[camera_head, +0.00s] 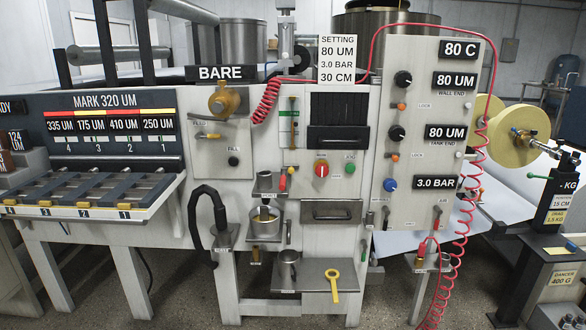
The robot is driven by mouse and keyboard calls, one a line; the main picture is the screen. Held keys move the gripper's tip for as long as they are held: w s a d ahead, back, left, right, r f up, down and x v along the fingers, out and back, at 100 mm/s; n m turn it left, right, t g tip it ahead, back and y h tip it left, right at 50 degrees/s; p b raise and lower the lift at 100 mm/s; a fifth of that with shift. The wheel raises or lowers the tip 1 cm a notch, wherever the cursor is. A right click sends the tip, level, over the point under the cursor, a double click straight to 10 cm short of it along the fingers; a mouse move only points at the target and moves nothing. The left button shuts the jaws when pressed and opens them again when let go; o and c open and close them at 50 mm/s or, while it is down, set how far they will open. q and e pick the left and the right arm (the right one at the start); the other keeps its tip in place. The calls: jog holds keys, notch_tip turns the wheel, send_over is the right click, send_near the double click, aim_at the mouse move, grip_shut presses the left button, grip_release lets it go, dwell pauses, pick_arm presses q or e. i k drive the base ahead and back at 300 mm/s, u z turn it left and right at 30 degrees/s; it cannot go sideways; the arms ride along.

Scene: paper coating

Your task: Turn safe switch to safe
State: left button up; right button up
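A red round knob (321,170) with a pale pointer sits on the white panel in the middle of the machine, below a black-handled drawer front. I cannot tell from the lettering which control is the safe switch. Other rotary knobs are on the right panel: black ones (403,79) and (397,132), and a blue one (390,184). Neither of my grippers shows in the head view.
A black curved hose (199,205) stands out left of centre. Small shelves with metal cups (288,259) and a yellow ring-ended tool (333,282) jut out below the red knob. Trays (90,190) project at left.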

aim_at(321, 167)
jog(key=u, duration=0.45)
jog(key=i, duration=1.2)
jog(key=z, duration=0.05)
